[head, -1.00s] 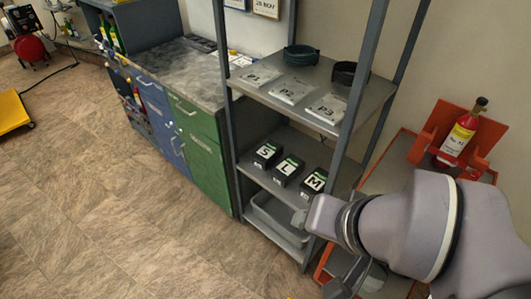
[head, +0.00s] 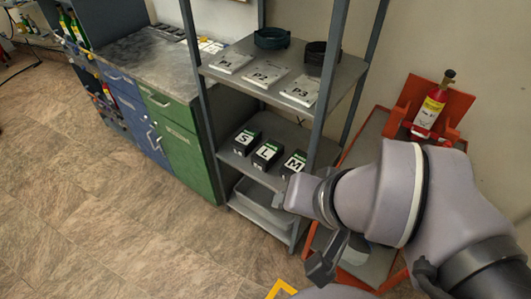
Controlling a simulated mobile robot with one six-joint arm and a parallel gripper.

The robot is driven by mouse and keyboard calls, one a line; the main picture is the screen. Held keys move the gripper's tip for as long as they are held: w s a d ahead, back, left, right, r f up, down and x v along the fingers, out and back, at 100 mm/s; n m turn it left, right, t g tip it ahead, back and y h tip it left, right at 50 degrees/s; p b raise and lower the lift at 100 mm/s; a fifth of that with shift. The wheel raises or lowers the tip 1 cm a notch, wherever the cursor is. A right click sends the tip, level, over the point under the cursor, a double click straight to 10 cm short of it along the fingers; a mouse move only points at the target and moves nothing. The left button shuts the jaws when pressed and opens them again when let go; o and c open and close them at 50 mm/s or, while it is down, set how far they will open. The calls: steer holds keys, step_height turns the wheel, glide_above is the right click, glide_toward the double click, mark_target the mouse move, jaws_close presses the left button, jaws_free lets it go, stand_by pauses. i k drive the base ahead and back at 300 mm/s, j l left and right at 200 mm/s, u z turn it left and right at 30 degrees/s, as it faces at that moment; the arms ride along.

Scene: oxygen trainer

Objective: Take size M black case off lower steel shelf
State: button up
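The size M black case (head: 294,162) has a white label with a black M and a green strip. It sits on the lower steel shelf (head: 229,158), rightmost of three cases, beside the L case (head: 267,154) and then the S case (head: 246,141). My arm reaches in from the right, its wrist just below and right of the M case in the picture. My dark gripper (head: 322,264) shows low in the head view, apart from the case. It is seen partly, from above, and its finger opening is unclear.
The upper shelf holds P1 (head: 231,62), P2 (head: 265,74) and P3 (head: 300,91) packs and two dark coils. A grey bin (head: 262,209) sits under the cases. Rack posts flank the shelves. An orange stand with a red bottle (head: 430,108) is at right. The floor at left is open.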

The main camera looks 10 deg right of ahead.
mark_target(296, 163)
steer(key=i+j+z, duration=0.15)
steer(key=j+z, duration=0.35)
steer(key=j, duration=0.2)
steer(key=j+z, duration=0.5)
steer(key=j, duration=0.25)
steer(key=k+j+z, duration=0.1)
steer(key=j+z, duration=0.4)
steer(key=j, duration=0.2)
steer(key=k+u, duration=0.1)
steer(key=u, duration=0.4)
steer(key=i, duration=0.25)
